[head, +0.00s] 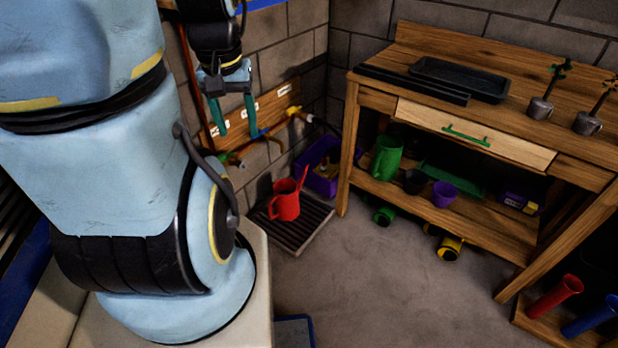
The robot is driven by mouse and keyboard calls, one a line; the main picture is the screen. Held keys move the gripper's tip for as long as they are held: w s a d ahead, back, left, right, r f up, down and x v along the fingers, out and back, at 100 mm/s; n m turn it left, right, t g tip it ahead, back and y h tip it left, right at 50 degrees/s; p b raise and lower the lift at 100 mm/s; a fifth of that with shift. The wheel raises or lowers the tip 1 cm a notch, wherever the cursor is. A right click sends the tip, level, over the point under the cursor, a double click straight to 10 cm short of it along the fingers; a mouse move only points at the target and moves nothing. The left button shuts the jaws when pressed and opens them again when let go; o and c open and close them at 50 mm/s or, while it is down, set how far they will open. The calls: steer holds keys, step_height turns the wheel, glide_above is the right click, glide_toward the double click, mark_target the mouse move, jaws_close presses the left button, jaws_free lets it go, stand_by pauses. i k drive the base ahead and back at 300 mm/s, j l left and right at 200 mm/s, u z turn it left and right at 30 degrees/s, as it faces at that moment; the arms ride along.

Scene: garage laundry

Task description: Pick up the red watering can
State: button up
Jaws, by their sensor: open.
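The red watering can (286,205) stands upright on a dark slatted grate on the floor, left of the workbench. Its spout points up to the right and its handle is on the left. My gripper (235,117) is at the upper left in the head view, with its two teal fingers apart and pointing down. It is open and empty. In the picture it appears above and to the left of the can, well apart from it.
The grate (303,234) lies by the wall. A purple crate (318,180) is behind the can. Taps on a wooden board (262,118) are on the wall near my gripper. The wooden workbench (443,189) holds a green jug (386,158) and pots. The floor (400,290) in front is mostly clear.

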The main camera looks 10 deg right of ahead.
mark_target(287, 191)
steer(key=l+u, duration=0.15)
steer(key=u, duration=1.35)
steer(key=k+l+u, duration=0.3)
steer(key=k+l, duration=0.45)
steer(key=l, duration=0.15)
